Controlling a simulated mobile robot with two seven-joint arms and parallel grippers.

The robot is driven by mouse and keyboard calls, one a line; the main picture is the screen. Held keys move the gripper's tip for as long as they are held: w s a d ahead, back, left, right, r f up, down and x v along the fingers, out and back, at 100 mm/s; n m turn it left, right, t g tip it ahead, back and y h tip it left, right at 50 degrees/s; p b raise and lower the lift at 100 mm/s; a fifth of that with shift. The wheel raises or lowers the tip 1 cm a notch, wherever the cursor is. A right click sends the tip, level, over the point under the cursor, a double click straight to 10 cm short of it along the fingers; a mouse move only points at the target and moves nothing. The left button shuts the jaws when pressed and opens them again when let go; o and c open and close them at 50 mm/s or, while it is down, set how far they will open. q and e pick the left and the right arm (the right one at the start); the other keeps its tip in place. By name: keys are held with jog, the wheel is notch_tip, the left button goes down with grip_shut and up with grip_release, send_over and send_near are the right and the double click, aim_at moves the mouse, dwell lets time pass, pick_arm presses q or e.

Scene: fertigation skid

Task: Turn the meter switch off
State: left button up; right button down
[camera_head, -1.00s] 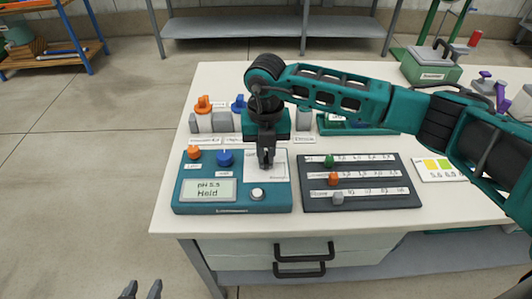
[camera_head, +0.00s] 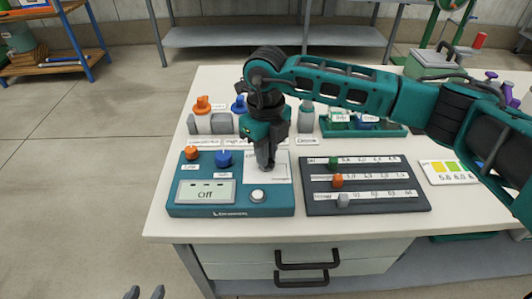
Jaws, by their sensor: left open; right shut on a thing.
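The meter is a teal box (camera_head: 237,210) at the front left of the table. Its display (camera_head: 205,193) reads what looks like "Off". An orange knob (camera_head: 191,153), a blue knob (camera_head: 223,158) and a white round button (camera_head: 258,195) are on its top. My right gripper (camera_head: 268,167) points down over the meter's back right part, by a white printed label (camera_head: 282,170). It is shut on the meter switch, which its fingers hide. My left gripper (camera_head: 145,293) is open and empty at the bottom edge, low in front of the table; only its fingertips show.
A dark slider board (camera_head: 385,208) with green, orange and grey knobs lies right of the meter. A green tray (camera_head: 393,131) and a colour card (camera_head: 450,172) are further right. My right arm spans the table's right side.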

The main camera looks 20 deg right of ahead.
dwell(0.3)
jog(key=c, duration=1.2)
grip_release()
jog(key=shift+o, duration=0.2)
jog(key=shift+r, duration=0.1)
notch_tip(320, 180, up, 13)
jog(key=shift+p, duration=0.35)
